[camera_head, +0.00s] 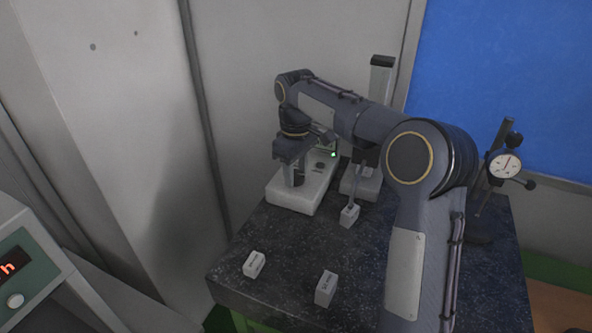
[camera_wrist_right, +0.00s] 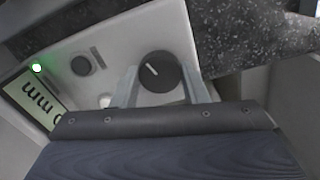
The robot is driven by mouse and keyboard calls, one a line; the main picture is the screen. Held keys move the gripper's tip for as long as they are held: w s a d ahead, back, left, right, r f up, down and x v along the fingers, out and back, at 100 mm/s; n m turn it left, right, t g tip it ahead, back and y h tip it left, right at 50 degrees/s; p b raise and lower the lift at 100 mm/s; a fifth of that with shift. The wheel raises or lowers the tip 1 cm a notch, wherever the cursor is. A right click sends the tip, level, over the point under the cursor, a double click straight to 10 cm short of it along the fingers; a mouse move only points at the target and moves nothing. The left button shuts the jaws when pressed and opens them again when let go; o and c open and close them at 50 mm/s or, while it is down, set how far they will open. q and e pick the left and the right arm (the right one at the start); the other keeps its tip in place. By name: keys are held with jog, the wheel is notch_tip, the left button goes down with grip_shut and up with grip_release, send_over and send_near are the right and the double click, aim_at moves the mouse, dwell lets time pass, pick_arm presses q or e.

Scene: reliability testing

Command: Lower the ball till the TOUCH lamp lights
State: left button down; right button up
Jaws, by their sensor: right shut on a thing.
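A pale instrument base (camera_head: 292,203) stands at the back left of the dark stone table. It carries a small lit green lamp (camera_head: 333,154), which also shows in the right wrist view (camera_wrist_right: 37,68); I cannot read a label on it. My right gripper (camera_head: 298,178) reaches over this base from above. In the right wrist view my right gripper (camera_wrist_right: 160,75) has its two pale fingers on either side of a round black knob (camera_wrist_right: 158,70) with a white line, shut on it. I cannot make out the ball. My left gripper is not in view.
A pale upright column (camera_head: 381,78) stands behind my right arm. A dial gauge (camera_head: 505,164) on a dark stand is at the right. Small labelled blocks (camera_head: 254,264), (camera_head: 326,288) lie on the table (camera_head: 290,250), whose front middle is clear. A cabinet with a red display (camera_head: 12,265) is at left.

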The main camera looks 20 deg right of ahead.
aim_at(296, 174)
dwell(0.3)
jog(key=o, duration=1)
jog(key=shift+r, duration=3.95)
